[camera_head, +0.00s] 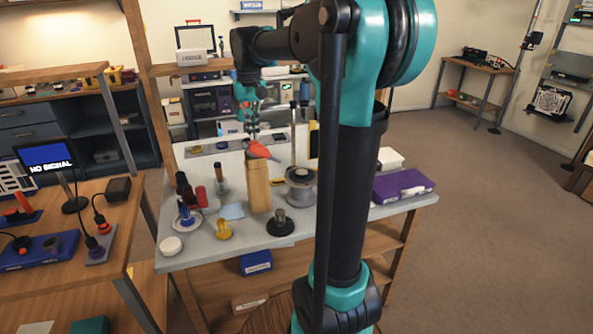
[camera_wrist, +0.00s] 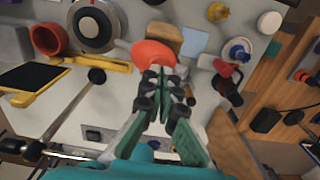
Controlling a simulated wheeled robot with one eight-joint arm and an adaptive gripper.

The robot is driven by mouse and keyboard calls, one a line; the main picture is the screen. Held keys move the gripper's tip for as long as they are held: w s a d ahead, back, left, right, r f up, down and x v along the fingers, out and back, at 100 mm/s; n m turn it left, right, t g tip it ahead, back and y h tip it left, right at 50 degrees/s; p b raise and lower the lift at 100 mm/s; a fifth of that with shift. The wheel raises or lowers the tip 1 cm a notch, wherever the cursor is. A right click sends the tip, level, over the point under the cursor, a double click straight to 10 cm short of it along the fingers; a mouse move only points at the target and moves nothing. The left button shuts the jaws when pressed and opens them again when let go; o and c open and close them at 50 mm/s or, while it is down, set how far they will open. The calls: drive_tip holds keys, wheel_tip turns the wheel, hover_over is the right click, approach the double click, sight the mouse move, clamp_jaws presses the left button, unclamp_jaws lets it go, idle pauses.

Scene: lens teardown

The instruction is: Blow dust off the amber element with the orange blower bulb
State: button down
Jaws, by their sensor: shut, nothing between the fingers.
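The orange blower bulb (camera_head: 260,149) shows at the top of a wooden block in the head view. In the wrist view the bulb (camera_wrist: 153,53) lies just beyond my fingertips, partly covered by them. My gripper (camera_wrist: 161,74) is shut and empty, with its tips close to the bulb. I cannot tell whether they touch it. In the head view my gripper (camera_head: 251,132) hangs just above the bulb. A small yellow-amber piece (camera_head: 223,230) stands near the table's front edge and also shows in the wrist view (camera_wrist: 217,12). I cannot tell whether it is the amber element.
The tall wooden block (camera_head: 258,188) stands close to the bulb. A grey round device (camera_head: 300,188), a black-based knob (camera_head: 281,222), a red cylinder (camera_head: 201,197) and dark bottles (camera_head: 184,188) crowd the grey table (camera_head: 200,252). A purple box (camera_head: 403,185) lies at the right.

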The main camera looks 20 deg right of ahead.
drive_tip(key=shift+f, duration=1.3)
drive_tip(key=shift+r, duration=1.5)
drive_tip(key=shift+f, duration=0.1)
